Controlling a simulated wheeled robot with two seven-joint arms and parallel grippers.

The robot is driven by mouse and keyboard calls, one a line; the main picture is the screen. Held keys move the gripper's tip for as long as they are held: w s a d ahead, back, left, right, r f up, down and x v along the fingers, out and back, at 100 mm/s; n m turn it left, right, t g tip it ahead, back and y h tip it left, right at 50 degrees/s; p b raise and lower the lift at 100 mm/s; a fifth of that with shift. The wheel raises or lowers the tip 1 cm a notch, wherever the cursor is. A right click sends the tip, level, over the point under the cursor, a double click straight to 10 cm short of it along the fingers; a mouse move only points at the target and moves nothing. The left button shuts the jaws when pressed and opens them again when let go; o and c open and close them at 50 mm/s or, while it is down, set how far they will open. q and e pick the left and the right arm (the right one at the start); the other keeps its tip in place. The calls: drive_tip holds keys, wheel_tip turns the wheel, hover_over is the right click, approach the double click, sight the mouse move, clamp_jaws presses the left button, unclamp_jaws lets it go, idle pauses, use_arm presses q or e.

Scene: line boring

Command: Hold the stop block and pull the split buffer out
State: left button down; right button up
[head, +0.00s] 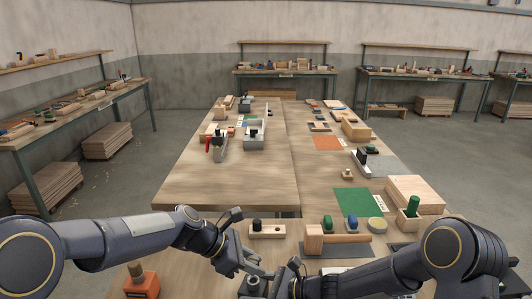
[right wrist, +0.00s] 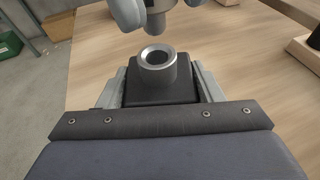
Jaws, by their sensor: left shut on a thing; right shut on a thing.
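The stop block, a dark block with a grey metal ring on top (right wrist: 158,90), fills the space between the fingers of my right gripper (right wrist: 160,88) in the right wrist view. My right gripper is shut on it. The ring's hole shows open and empty. The split buffer, a grey cylinder (right wrist: 156,24), is held between the pale fingers of my left gripper (right wrist: 156,10) just beyond the ring, with a small gap between them. In the head view the stop block (head: 252,286) is low in the middle, with my left gripper (head: 262,271) beside it; the buffer is hard to make out there.
A wooden mallet (head: 318,240) lies on a dark mat right of the grippers. A wooden block with a black knob (head: 267,231) is just ahead. An orange block (head: 142,286) stands at the near left. The table's left middle (head: 225,185) is clear.

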use_arm(q)
drive_tip(key=shift+r, duration=2.6)
use_arm(e)
drive_tip(key=o, duration=1.5)
